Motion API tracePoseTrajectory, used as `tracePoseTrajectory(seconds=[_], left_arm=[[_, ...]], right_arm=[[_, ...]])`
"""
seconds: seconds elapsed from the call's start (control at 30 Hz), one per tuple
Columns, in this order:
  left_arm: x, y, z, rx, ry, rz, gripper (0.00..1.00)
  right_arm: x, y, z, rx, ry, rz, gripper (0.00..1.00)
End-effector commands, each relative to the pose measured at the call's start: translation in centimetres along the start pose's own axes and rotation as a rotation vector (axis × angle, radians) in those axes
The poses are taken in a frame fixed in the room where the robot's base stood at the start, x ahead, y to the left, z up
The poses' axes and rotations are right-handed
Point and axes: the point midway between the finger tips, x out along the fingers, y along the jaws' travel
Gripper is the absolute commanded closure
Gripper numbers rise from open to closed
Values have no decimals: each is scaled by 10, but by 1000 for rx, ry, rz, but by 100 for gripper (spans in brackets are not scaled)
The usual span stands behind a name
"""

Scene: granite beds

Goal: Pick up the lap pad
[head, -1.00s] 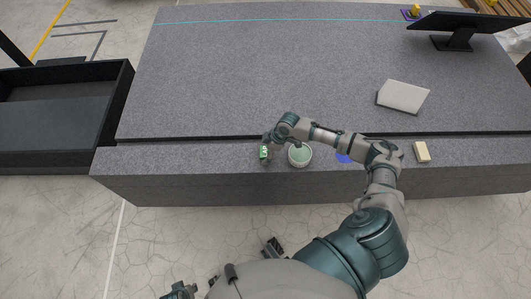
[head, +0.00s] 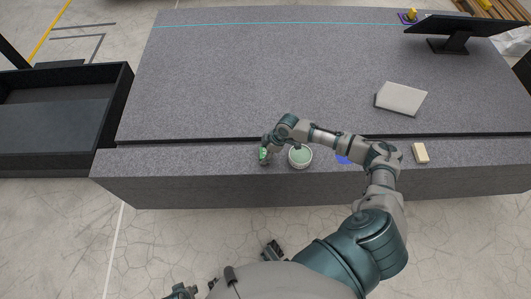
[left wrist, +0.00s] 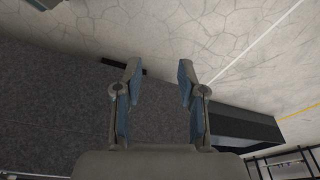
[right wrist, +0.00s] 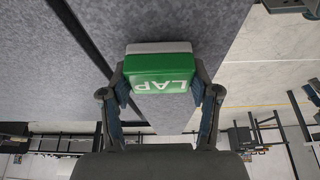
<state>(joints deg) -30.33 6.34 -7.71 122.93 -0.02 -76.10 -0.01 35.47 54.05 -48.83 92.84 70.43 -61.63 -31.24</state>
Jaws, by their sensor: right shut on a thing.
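The lap pad (right wrist: 162,75) is a green block with the white letters LAP and a pale grey layer on its far side, seen in the right wrist view. My right gripper (right wrist: 163,88) is shut on it, one finger on each side. In the head view the lap pad (head: 263,155) shows as a small green patch under my right gripper (head: 265,146), at the front ledge of the granite bed. Whether it touches the ledge is unclear. My left gripper (left wrist: 160,75) is open and empty in the left wrist view.
A round dish with a pale green top (head: 300,156) stands close right of the lap pad. A blue item (head: 343,158) is partly hidden by my right arm. A cream block (head: 420,153) lies farther right. A grey slab (head: 401,98) and a monitor (head: 456,38) are on the bed (head: 230,80). A dark bin (head: 122,95) stands left.

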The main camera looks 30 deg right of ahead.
Motion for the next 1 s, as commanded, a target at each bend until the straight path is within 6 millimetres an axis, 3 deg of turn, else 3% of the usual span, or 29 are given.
tracePoseTrajectory(seconds=[0.23, 0.7, 1.0], left_arm=[[22, -1, 9, 5, -17, -2, 60], [64, 0, 25, 8, -29, 3, 60], [78, 2, 33, 10, -35, 2, 60]], right_arm=[[-32, 1, -10, 0, 4, 4, 59], [-70, -77, 62, 0, -2, 2, 60], [-82, -102, 88, 1, 1, 3, 59]])
